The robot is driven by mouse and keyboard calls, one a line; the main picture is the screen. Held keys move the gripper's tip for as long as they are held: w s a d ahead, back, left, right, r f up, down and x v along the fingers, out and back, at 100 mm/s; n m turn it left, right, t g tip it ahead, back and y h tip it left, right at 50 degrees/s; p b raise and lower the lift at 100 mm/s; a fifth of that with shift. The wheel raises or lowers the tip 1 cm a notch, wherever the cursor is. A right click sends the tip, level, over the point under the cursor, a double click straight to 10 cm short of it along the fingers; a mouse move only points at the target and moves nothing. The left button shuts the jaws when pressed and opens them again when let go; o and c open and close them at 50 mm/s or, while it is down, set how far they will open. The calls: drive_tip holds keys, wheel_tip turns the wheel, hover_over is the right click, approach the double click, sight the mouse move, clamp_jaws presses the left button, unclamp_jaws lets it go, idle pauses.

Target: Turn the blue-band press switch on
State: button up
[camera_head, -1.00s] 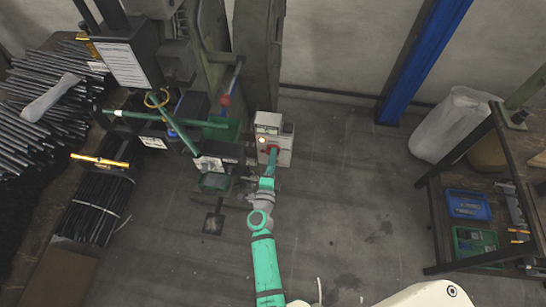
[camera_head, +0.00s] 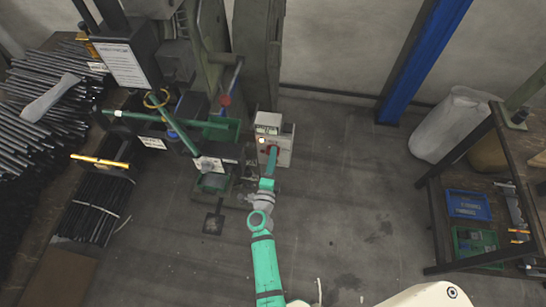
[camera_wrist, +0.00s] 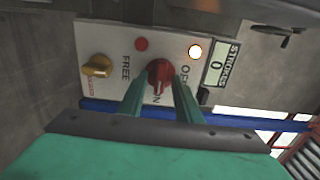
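The press control box (camera_head: 281,151) is a pale box beside the press, with a lit lamp on its face. In the wrist view its panel (camera_wrist: 114,60) carries a red rotary switch (camera_wrist: 160,71), with partly covered OFF and ON lettering near it. My gripper (camera_wrist: 160,84) is at the panel, its two green fingers on either side of the red switch; it also shows in the head view (camera_head: 271,152). Whether the fingers press on the switch I cannot tell. A blue band (camera_wrist: 100,105) runs along the box behind my fingers. The switch's exact angle is unclear.
The panel also has a yellow knob (camera_wrist: 97,66), a red lamp (camera_wrist: 141,43), a lit white lamp (camera_wrist: 195,51) and a STROKES counter (camera_wrist: 217,66) reading 0. Green press levers (camera_head: 174,125) stand left of the box. A shelf (camera_head: 461,170) stands right; the floor between is clear.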

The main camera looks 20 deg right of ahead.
drive_tip(key=v, duration=1)
drive_tip(key=shift+s, duration=0.25)
drive_tip(key=shift+a, duration=0.15)
drive_tip(key=s+a+r+n+y, duration=0.3)
drive_tip(key=s+a+r+n, duration=0.1)
drive_tip(key=s+n, duration=0.4)
drive_tip(key=s+a+r+n+y, duration=0.3)
drive_tip(key=s+a+r+n, duration=0.2)
drive_tip(key=s+n, duration=0.3)
drive_tip(key=s+a+r+n+y, duration=0.3)
drive_tip(key=s+a+r+n, duration=0.2)
drive_tip(key=s, duration=0.8)
drive_tip(key=n, duration=0.3)
drive_tip(key=shift+r, duration=0.15)
